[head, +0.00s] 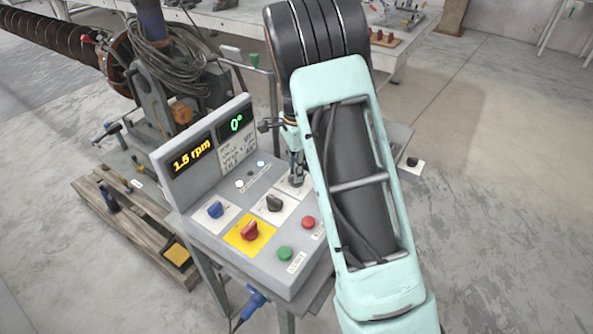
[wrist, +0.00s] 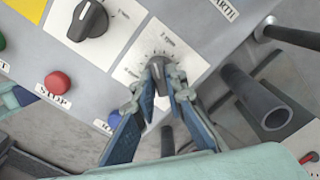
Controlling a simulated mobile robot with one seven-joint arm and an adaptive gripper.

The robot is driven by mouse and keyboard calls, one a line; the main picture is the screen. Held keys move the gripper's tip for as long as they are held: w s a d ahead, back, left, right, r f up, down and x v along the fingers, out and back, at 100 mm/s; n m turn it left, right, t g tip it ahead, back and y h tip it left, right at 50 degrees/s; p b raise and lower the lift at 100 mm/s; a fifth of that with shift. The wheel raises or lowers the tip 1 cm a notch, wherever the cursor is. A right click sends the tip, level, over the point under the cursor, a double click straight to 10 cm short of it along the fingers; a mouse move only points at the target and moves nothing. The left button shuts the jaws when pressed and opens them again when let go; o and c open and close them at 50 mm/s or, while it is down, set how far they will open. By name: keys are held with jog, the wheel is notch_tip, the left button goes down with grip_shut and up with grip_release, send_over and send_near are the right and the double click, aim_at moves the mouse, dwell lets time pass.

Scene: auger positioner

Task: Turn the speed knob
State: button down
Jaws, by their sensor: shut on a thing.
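The speed knob (wrist: 157,69) is a dark knob on a white plate with a dial of ticks and rpm marks in the wrist view. My gripper (wrist: 160,82) has its two blue-padded fingers on either side of the knob, shut on it. In the head view my gripper (head: 296,178) reaches down to the console's back right, and the fingers mostly hide the knob. The orange display (head: 192,157) reads 1.5 rpm, and the green display (head: 237,123) reads 0°.
Beside it are a black knob (head: 273,203), a blue knob (head: 215,209), a red knob on yellow (head: 249,230), a red button (head: 308,222) and a green button (head: 285,253). A grey tube (wrist: 255,97) stands close right of the fingers in the wrist view.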

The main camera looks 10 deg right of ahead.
dwell(0.3)
jog(key=c, duration=2)
grip_release()
jog(key=shift+o, duration=0.2)
jog(key=shift+r, duration=0.1)
notch_tip(320, 180, up, 12)
